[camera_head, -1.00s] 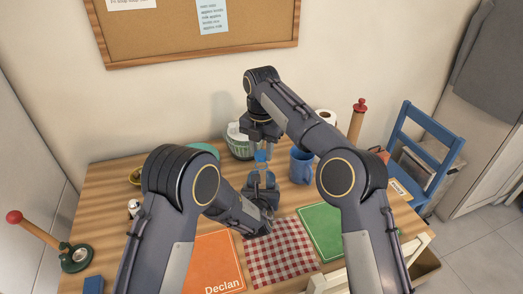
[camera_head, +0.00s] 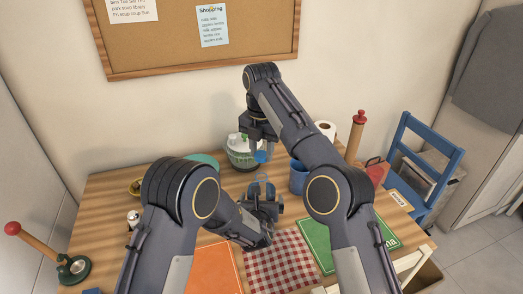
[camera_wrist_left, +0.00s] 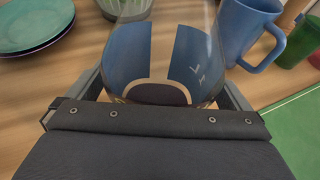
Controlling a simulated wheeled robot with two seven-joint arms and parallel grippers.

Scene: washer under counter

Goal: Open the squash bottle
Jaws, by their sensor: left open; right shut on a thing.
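The squash bottle (camera_wrist_left: 150,60) is clear with a blue label. In the left wrist view it stands upright on the table between the fingers of my left gripper (camera_wrist_left: 162,88); its top is out of that view. In the head view my left gripper (camera_head: 263,194) is open around the bottle, whose clear upper part shows only faintly. My right gripper (camera_head: 261,146) is shut on the blue cap (camera_head: 261,157), above the left gripper. A small space shows between the cap and the bottle's faint outline, though the bottle's mouth is not clear.
A blue mug (camera_head: 299,177) stands close to the right of the bottle. A basket (camera_head: 241,158) is behind, with green plates (camera_head: 203,160) to its left. A checked cloth (camera_head: 278,264), an orange mat (camera_head: 213,270) and a green mat (camera_head: 318,243) lie in front.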

